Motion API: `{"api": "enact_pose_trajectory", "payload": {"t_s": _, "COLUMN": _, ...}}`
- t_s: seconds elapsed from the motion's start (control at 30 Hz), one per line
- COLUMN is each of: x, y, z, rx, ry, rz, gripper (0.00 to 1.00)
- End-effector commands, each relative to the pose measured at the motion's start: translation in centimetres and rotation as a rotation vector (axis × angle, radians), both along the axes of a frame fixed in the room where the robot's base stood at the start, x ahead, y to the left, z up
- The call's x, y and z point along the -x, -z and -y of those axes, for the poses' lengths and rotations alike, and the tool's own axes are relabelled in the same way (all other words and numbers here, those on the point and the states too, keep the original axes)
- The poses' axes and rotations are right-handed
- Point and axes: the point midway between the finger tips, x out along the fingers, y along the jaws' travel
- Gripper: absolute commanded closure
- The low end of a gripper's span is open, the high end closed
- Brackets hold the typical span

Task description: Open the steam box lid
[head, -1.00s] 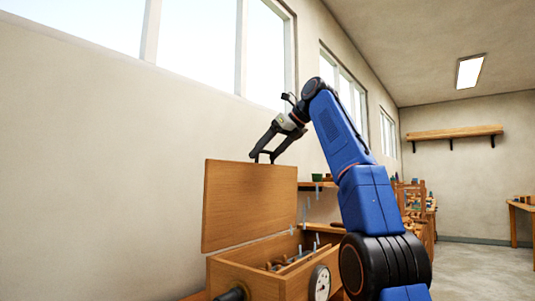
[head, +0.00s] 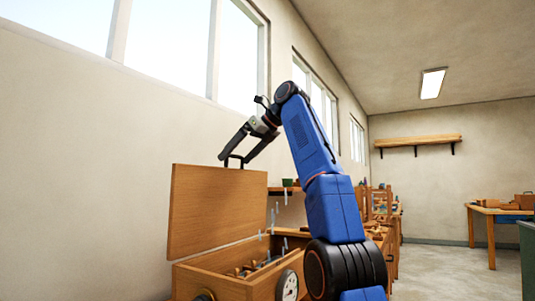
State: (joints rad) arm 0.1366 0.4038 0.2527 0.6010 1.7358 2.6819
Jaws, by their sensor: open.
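The steam box (head: 222,286) is a wooden box at the bottom centre of the head view, with a round gauge (head: 288,286) on its front. Its wooden lid (head: 215,212) stands raised, nearly upright, along the wall side, and the box is open. A dark handle (head: 233,157) sits at the lid's top edge. My gripper (head: 236,158) is open, its two fingers reaching down to either side of the handle. Whether a finger touches the handle cannot be told. Steam-like pale streaks and several tool-like items show in and above the box.
The wall with windows (head: 240,60) runs close behind the lid. Benches with tools (head: 380,205) stand beyond my arm. A shelf (head: 418,141) hangs on the far wall, and a wooden table (head: 490,213) stands at the right. The floor (head: 440,270) between is clear.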

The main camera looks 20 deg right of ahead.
Motion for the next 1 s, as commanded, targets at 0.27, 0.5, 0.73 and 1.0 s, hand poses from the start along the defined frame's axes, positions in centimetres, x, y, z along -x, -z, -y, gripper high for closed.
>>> {"api": "enact_pose_trajectory", "payload": {"t_s": 0.27, "x": 0.6, "y": -0.2, "z": 0.5, "rx": 0.000, "ry": 0.000, "rz": 0.000, "gripper": 0.04}}
{"api": "enact_pose_trajectory", "payload": {"t_s": 0.5, "x": 1.3, "y": -0.2, "z": 1.1, "rx": -0.001, "ry": 0.001, "rz": 0.000, "gripper": 0.04}}
{"api": "enact_pose_trajectory", "payload": {"t_s": 0.73, "x": 2.8, "y": -0.2, "z": 2.1, "rx": 0.000, "ry": 0.002, "rz": 0.000, "gripper": 0.04}}
{"api": "enact_pose_trajectory", "payload": {"t_s": 1.0, "x": 5.7, "y": -0.2, "z": 4.5, "rx": 0.000, "ry": 0.004, "rz": 0.000, "gripper": 0.04}}
